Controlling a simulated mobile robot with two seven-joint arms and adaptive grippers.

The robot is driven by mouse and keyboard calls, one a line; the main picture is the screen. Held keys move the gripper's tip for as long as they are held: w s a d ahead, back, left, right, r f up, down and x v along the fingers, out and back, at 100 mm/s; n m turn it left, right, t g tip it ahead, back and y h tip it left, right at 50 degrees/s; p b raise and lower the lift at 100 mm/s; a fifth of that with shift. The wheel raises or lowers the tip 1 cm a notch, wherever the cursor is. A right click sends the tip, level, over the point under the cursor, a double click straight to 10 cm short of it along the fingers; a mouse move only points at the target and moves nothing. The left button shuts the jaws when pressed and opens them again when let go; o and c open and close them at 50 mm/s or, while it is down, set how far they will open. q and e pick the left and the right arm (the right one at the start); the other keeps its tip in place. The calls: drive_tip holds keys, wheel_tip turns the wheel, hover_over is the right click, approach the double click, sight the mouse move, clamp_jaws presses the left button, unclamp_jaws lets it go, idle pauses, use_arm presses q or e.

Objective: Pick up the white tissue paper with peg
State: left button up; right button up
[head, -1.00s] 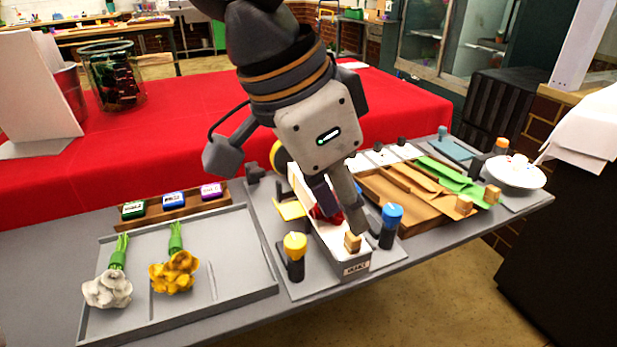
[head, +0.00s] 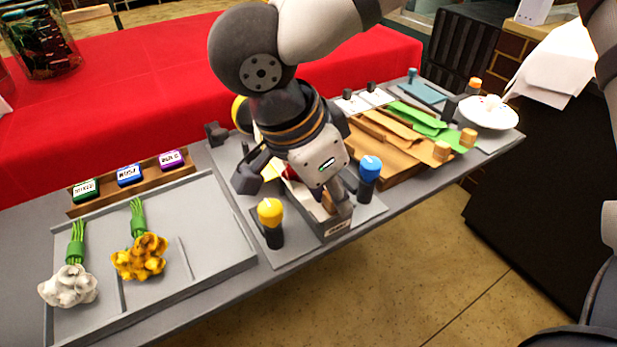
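A wooden peg (head: 328,203) shows at the near end of a narrow pale box (head: 337,228) with a label on its front. White material shows along the box in places, but my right gripper covers most of it, so I cannot tell which part is tissue paper. My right gripper (head: 335,198) points down over the box. One finger is right beside the peg; the other is mostly hidden, and I cannot tell whether they touch the peg. My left gripper is not in view.
A yellow-capped bottle (head: 270,222) and a blue-capped bottle (head: 369,178) flank the box closely. Brown paper (head: 385,150) and green paper (head: 425,122) with wooden pegs lie to the right. A grey tray (head: 205,235) holds white flowers (head: 68,287) and yellow flowers (head: 140,257).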

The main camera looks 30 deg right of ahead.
clamp_jaws()
drive_tip(key=shift+r, duration=0.1)
